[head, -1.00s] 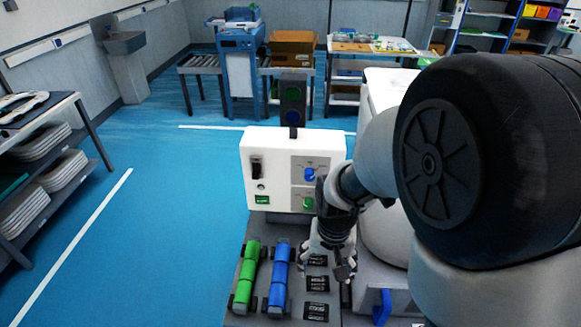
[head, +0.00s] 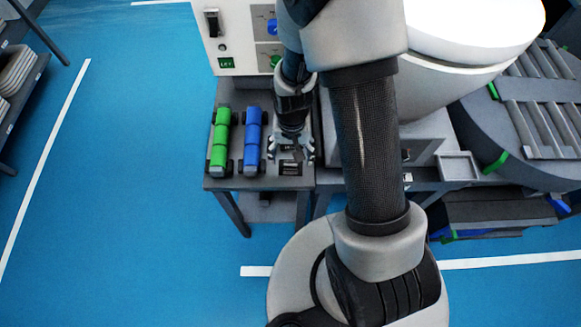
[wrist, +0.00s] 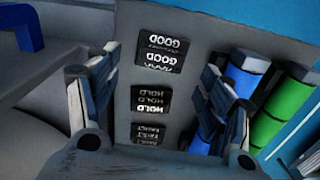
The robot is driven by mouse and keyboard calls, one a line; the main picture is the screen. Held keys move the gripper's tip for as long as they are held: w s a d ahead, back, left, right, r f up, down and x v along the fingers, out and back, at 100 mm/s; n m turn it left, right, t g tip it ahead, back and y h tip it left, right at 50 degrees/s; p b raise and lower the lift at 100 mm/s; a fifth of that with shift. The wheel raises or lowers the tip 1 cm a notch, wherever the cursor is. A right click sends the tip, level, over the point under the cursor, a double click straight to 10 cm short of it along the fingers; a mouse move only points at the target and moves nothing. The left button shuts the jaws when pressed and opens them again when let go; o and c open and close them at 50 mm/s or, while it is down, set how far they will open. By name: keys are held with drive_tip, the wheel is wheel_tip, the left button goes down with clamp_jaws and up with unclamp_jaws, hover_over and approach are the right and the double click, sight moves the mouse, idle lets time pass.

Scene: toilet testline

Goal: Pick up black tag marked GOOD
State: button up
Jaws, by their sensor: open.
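The black tag marked GOOD (wrist: 163,52) lies flat on the grey surface in the upper middle of the wrist view, its white letters upside down. Below it in that view lie a black HOLD tag (wrist: 150,98) and a black FAULT tag (wrist: 149,133). My gripper (wrist: 147,75) is open and empty, with its fingers spread on the left and right of the row of tags. The GOOD tag sits beyond the HOLD tag, between the finger lines and clear of both. In the head view my gripper (head: 292,153) is low over the tag area and partly hides the tags.
A blue cylinder (head: 252,140) and a green cylinder (head: 220,140) lie in dark holders left of my gripper. A white control box (head: 232,35) stands behind them. A blue handle (wrist: 27,28) shows in the wrist view. The floor left of the table is clear.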

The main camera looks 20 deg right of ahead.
sight(291, 166)
drive_tip(key=f, duration=0.1)
drive_tip(key=f+b, duration=0.1)
drive_tip(key=f, duration=0.1)
drive_tip(key=f+b, duration=0.1)
drive_tip(key=f, duration=0.1)
drive_tip(key=shift+s+a+f, duration=0.2)
drive_tip(key=shift+s+a, duration=0.05)
drive_tip(key=shift+r, duration=0.1)
drive_tip(key=shift+c, duration=0.4)
drive_tip(key=c, duration=0.9)
